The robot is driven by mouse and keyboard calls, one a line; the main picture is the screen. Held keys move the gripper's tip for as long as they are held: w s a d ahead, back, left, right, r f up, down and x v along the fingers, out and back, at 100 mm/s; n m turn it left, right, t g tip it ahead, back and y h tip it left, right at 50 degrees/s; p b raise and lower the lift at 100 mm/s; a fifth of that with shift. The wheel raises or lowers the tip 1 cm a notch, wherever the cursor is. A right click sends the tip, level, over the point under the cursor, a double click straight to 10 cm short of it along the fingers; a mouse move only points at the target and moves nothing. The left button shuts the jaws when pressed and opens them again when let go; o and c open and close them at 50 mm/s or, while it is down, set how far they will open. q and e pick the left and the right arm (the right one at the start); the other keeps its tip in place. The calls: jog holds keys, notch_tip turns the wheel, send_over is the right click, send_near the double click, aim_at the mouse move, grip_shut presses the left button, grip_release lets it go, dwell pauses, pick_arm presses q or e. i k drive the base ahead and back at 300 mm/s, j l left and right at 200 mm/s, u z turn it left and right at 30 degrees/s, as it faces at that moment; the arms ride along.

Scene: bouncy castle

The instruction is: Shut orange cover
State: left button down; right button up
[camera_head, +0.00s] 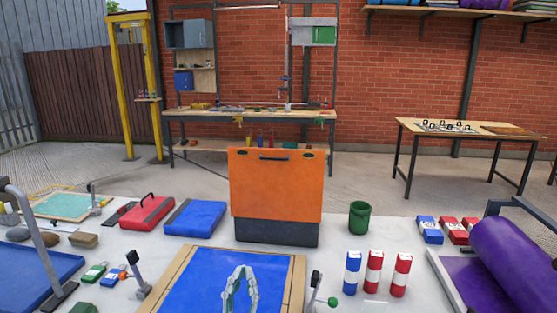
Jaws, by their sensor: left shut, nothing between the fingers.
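The orange cover (276,190) stands upright at the back middle of the pale work surface, with its broad face toward me. It has a dark handle near its top edge and a dark slot at each upper corner. A dark grey base (276,234) shows directly below it. I cannot see how the two are joined. My left gripper (242,268) is shut and empty, in front of the cover and apart from it, over a blue panel (200,280) in a wooden frame. My right gripper is not in view.
A blue flat case (195,218) and a red case (147,213) lie left of the cover. A green bucket (359,219) and several striped cylinders (373,272) stand to its right. Upright levers flank the wooden frame. A purple roll (515,262) is at far right.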

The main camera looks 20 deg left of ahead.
aim_at(274, 183)
jog(key=i+j, duration=0.15)
jog(key=i, duration=0.3)
jog(key=i+j, duration=0.15)
jog(key=i, duration=0.3)
